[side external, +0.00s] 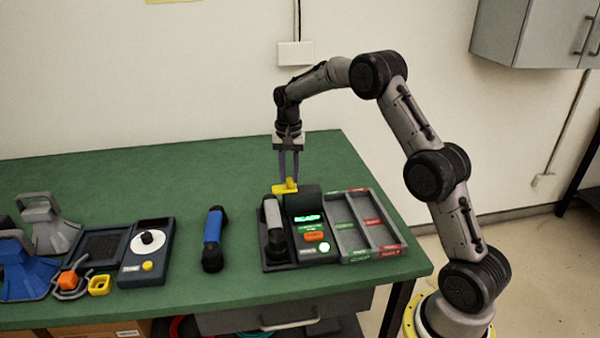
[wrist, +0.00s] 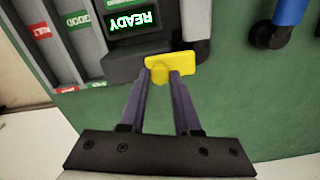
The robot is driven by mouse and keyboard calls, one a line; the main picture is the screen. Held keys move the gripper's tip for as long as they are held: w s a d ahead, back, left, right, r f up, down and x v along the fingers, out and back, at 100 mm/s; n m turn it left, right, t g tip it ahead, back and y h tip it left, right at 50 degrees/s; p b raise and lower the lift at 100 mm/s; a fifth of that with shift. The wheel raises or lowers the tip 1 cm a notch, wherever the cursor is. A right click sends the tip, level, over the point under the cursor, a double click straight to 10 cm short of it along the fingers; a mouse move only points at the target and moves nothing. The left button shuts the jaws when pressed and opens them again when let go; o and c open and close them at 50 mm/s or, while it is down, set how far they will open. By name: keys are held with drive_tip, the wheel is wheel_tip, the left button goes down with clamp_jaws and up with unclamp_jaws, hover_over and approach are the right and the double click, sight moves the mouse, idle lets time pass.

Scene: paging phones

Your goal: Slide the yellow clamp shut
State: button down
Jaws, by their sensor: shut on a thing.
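The yellow clamp (side external: 290,186) sits at the back edge of the dark test station (side external: 277,250), beside its raised dark block. It also shows in the wrist view (wrist: 183,66) as a yellow plate with a round knob. My gripper (side external: 289,176) points straight down from above, and its two fingers are shut on the clamp's knob. In the wrist view the fingertips (wrist: 160,78) meet at the knob. A grey and black handheld phone (side external: 274,225) lies in the station's left slot, just in front of the clamp. The station's screen (side external: 307,218) is lit green and reads READY in the wrist view.
A divided tray (side external: 366,226) with green and red labels adjoins the station's right side. A blue and black phone (side external: 213,240) lies to the left. A dial box (side external: 147,252), an orange cube and grey and blue holders stand farther left. Green bench between is clear.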

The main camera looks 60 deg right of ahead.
sight(282, 188)
drive_tip(key=shift+w+a+r, duration=0.1)
drive_tip(key=shift+w+a, duration=0.75)
drive_tip(key=c, duration=0.6)
unclamp_jaws()
wheel_tip(282, 188, up, 14)
drive_tip(key=shift+f, duration=0.15)
